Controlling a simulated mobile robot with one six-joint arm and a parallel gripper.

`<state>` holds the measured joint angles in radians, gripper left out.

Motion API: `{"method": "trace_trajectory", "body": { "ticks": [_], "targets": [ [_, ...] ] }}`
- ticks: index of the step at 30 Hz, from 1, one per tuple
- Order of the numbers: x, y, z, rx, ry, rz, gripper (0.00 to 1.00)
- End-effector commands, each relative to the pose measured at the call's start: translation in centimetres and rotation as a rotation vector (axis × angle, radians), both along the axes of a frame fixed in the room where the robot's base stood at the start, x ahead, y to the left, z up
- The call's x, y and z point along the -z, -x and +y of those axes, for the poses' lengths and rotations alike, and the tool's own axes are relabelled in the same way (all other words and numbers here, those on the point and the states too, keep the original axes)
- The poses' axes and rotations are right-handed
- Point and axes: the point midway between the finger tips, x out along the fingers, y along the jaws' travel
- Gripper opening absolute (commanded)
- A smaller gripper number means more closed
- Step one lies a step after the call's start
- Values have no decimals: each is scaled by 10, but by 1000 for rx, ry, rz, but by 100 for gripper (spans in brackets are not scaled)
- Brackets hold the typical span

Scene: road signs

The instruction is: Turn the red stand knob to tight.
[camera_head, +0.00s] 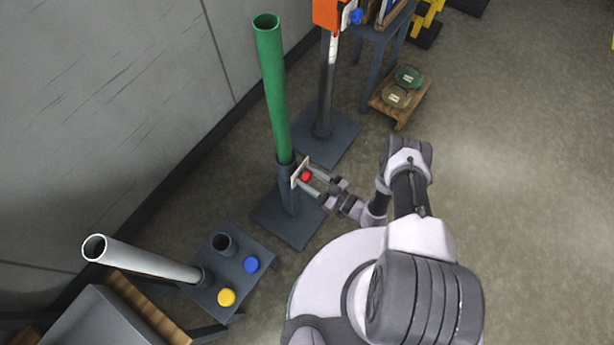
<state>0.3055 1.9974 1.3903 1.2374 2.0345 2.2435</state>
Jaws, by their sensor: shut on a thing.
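The red stand knob (306,176) sits on the side of a dark stand with a square base (289,228). A white plate (299,172) is beside the knob. A green pole (272,90) stands upright in the stand's sleeve. My gripper (308,179) reaches in from the right, with its fingers on either side of the red knob, shut on it. The knob's turn position and any tight marking are too small to read.
A low stand with a blue knob (251,264) and a yellow knob (226,297) is at lower left, with a white pole (150,260) leaning from it. Another stand (324,138) and a wooden board with round discs (397,97) are behind. Floor at right is clear.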

Motion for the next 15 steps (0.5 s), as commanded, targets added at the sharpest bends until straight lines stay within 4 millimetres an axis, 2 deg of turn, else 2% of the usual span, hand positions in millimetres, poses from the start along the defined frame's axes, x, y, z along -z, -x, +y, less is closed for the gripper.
{"method": "trace_trajectory", "body": {
  "ticks": [15],
  "targets": [
    [1,1,0,0,-47,61,3]
  ]
}}
